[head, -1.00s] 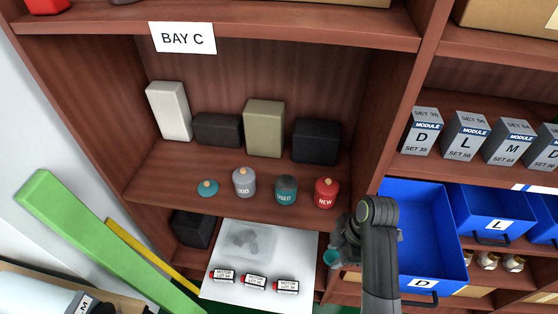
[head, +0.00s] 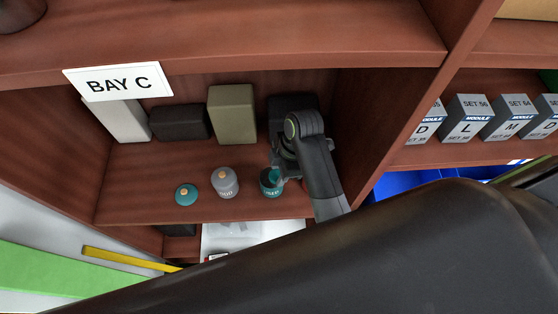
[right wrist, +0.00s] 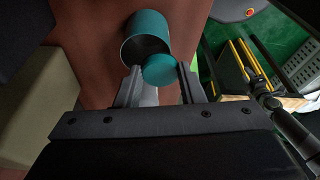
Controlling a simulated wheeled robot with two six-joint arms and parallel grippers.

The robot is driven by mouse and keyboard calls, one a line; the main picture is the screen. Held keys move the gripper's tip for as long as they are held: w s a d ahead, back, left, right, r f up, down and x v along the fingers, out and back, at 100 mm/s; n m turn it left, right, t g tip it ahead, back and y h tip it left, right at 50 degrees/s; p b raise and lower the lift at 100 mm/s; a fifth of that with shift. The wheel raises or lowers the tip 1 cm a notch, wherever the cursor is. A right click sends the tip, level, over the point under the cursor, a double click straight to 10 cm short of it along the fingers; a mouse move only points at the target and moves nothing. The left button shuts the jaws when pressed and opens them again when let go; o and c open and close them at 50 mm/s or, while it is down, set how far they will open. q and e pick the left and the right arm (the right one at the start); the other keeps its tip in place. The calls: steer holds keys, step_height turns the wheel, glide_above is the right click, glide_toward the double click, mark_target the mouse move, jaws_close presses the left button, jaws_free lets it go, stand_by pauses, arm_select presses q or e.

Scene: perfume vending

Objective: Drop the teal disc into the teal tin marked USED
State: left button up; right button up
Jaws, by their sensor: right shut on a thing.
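The teal tin marked USED (head: 267,188) stands on the Bay C shelf, partly covered by my right gripper (head: 279,168). In the right wrist view the tin (right wrist: 149,27) is open, with a dark inside. My right gripper (right wrist: 158,78) is shut on the teal disc (right wrist: 159,70), whose edge overlaps the tin's mouth in that view. I cannot tell whether the disc touches the rim. A teal lid with an orange knob (head: 186,195) lies at the left of the shelf. My left gripper is not in view.
A grey tin (head: 225,184) stands left of the teal tin. Dark, olive (head: 231,112) and white boxes line the shelf's back. The shelf's side wall (head: 375,125) is close on the right. My dark arm link covers the lower right.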

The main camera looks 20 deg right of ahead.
steer(key=f, duration=0.3)
steer(key=shift+w+d, duration=0.15)
steer(key=shift+w, duration=0.15)
steer(key=o, duration=1)
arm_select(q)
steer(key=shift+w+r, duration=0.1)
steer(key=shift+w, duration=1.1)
arm_select(e)
steer(key=shift+o, duration=0.2)
